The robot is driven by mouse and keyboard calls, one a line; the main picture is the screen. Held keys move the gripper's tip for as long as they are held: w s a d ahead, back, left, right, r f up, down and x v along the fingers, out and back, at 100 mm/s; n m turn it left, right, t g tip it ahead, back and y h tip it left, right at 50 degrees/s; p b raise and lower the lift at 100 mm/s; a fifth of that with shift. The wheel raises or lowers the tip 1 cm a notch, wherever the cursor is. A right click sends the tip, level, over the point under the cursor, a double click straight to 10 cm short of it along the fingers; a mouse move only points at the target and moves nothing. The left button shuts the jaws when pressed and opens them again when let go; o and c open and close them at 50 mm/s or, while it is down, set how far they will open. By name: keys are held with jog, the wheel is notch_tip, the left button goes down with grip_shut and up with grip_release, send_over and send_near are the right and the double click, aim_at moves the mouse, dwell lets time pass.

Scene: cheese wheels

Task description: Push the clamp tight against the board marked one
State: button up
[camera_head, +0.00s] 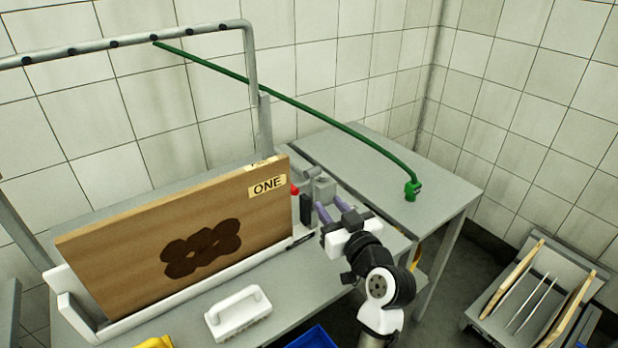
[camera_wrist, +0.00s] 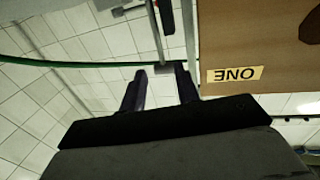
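The wooden board marked ONE (camera_head: 130,255) stands upright in a long white holder (camera_head: 85,328), with a dark stain on its face. Its label is at the upper right corner, and the board also shows at the right of the wrist view (camera_wrist: 255,40). Just right of the board's end is what looks like the clamp, with a black upright pad (camera_head: 306,210), a grey block (camera_head: 324,188) and a red part. I cannot tell whether the pad touches the board. My gripper (camera_head: 331,208) is open beside the grey block; its fingers are apart in the wrist view (camera_wrist: 160,80).
A white-handled brush (camera_head: 238,312) lies in front of the board. A pipe frame (camera_head: 250,60) stands behind it. A green hose ends in a nozzle (camera_head: 412,190) on the mostly clear back table (camera_head: 370,165). A rack of boards (camera_head: 490,312) stands at right.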

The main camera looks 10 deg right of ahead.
aim_at(313, 185)
jog(key=p+x, duration=0.3)
jog(key=x, duration=0.7)
jog(key=shift+r, duration=0.15)
jog(key=shift+w+a, duration=0.2)
jog(key=shift+w, duration=0.45)
jog(key=shift+c, duration=0.4)
grip_shut()
